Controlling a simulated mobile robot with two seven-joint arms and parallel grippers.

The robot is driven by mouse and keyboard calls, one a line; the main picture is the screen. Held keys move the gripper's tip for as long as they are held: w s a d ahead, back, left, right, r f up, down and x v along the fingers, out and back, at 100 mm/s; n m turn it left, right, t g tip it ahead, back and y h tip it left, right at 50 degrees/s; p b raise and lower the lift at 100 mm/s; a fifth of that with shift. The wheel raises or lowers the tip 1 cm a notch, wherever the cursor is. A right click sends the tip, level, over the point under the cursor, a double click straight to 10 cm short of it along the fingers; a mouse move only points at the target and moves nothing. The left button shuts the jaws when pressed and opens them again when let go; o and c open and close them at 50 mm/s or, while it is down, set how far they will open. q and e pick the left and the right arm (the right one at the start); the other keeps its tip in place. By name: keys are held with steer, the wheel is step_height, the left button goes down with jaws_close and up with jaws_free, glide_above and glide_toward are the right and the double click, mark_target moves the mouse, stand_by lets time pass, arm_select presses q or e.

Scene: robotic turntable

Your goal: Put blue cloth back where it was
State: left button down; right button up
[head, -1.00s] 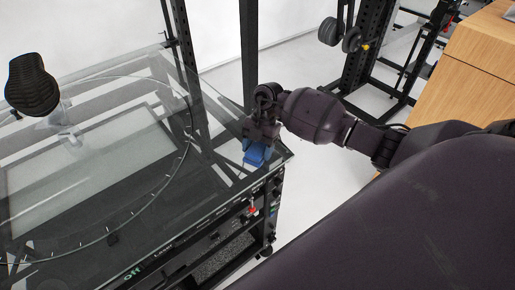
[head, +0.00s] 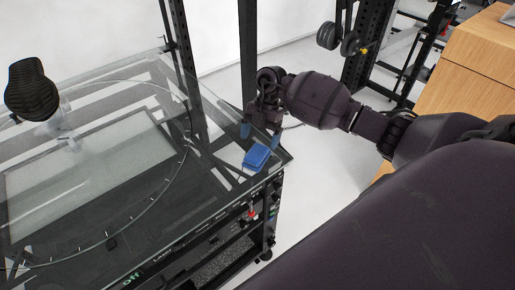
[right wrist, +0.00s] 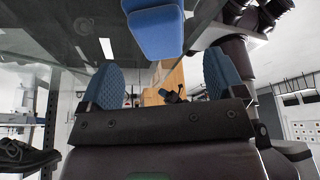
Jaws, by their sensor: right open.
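The blue cloth (head: 256,157) lies folded on the glass tabletop near its right front corner. It also shows at the top of the right wrist view (right wrist: 156,30), just beyond the fingertips. My right gripper (head: 260,135) is open and empty, with its two blue fingers apart from each other. It is just above and behind the cloth in the head view, and clear of it. My left gripper is not in view.
The glass-topped turntable (head: 205,190) fills the left, with a round ring marked on it. A black shoe (head: 31,88) stands on a clear support at the far left. A dark upright post (head: 248,60) rises behind the right gripper. A wooden cabinet (head: 470,75) stands at the right.

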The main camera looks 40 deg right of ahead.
steer(key=v, duration=0.6)
steer(key=shift+r, duration=0.25)
